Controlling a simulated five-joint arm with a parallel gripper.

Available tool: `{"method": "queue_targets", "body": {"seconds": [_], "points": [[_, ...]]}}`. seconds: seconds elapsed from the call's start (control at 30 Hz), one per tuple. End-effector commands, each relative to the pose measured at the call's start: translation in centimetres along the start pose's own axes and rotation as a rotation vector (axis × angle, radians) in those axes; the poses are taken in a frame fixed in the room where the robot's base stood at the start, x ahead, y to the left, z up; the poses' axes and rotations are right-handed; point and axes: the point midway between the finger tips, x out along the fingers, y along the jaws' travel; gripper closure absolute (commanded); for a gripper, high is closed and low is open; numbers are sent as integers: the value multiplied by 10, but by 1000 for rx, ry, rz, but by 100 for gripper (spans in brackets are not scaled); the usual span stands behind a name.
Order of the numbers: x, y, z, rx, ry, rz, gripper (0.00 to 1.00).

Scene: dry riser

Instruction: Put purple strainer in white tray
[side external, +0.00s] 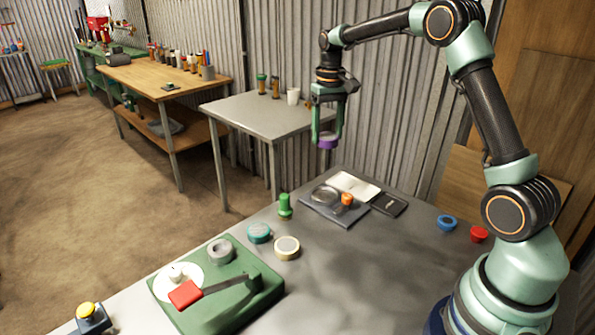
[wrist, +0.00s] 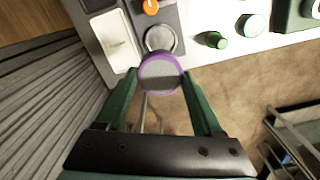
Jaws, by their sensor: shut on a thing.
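The purple strainer (side external: 327,145) is a small purple ring with a mesh middle. My gripper (side external: 327,138) is shut on it and holds it in the air, beyond the far edge of the grey table. In the wrist view the strainer (wrist: 160,74) sits between the tips of my gripper (wrist: 158,82), its mesh facing the camera. The white tray (side external: 353,185) is a shallow rectangle at the table's far edge, below and to the right of the strainer. In the wrist view the tray (wrist: 117,40) is at upper left, apart from the strainer.
A grey holder (side external: 345,219) with a round mesh dish (side external: 324,195) and an orange knob (side external: 347,199) adjoins the tray. A black box (side external: 389,204) lies right of it, a green bottle (side external: 285,205) left. A corrugated wall (side external: 400,130) stands behind. The table's middle is clear.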

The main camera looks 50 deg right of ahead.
Motion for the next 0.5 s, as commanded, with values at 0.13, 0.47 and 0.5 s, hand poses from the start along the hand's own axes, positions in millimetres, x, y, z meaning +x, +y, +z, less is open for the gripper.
{"method": "queue_targets", "body": {"seconds": [0.13,0.47,0.5], "points": [[-26,0,-1,0,3,0,89],[-37,50,-10,54,0,0,89],[-36,62,-12,66,0,0,89]]}}
